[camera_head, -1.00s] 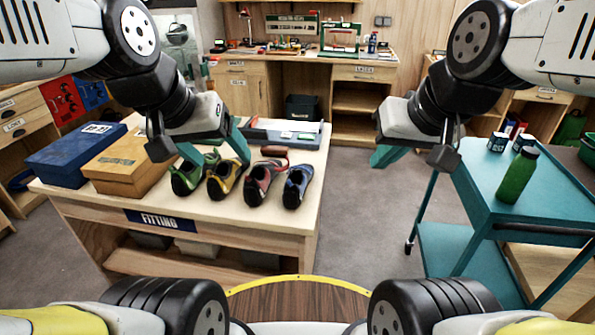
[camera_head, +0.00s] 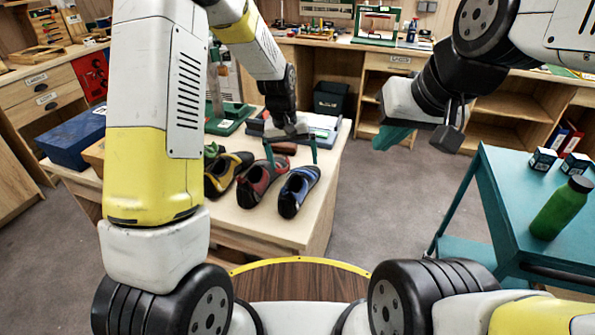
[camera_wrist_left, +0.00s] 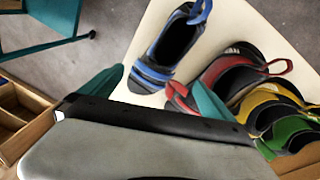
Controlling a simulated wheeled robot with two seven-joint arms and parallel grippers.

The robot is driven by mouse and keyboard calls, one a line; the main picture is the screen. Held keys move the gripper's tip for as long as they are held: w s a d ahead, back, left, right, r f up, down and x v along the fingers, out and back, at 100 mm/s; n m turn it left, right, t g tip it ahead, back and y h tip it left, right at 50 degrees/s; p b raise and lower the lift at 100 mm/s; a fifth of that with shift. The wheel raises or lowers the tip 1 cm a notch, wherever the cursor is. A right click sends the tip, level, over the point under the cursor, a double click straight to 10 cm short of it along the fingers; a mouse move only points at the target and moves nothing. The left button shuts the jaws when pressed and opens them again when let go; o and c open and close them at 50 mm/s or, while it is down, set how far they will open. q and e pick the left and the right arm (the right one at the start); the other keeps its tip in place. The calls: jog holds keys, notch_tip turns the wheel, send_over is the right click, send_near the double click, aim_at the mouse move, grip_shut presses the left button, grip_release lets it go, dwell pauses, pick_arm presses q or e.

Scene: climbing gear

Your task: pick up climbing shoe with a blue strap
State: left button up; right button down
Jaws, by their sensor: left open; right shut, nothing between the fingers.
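The climbing shoe with the blue strap (camera_head: 298,190) is black and blue and lies at the right end of a row on the table. It also shows at the top of the left wrist view (camera_wrist_left: 174,50), with a blue loop at one end. My left gripper (camera_head: 292,158) is open, fingers pointing down, near the far ends of the blue and red shoes. My right gripper (camera_head: 400,135) is shut and empty, in the air right of the table.
A red shoe (camera_head: 262,180) lies close beside the blue one, then a yellow shoe (camera_head: 228,173) and a green one partly hidden by my arm. A blue box (camera_head: 75,138) stands left. A teal cart (camera_head: 500,200) with a green bottle (camera_head: 562,208) stands right.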

aim_at(298, 173)
pick_arm(q)
jog(key=f, duration=0.2)
jog(key=d+f, duration=0.1)
jog(key=f, duration=0.5)
jog(key=shift+w+d+f, duration=0.15)
jog(key=shift+w+d, duration=0.2)
jog(key=shift+w, duration=0.05)
jog(key=c, duration=1.6)
jog(key=shift+o, duration=0.2)
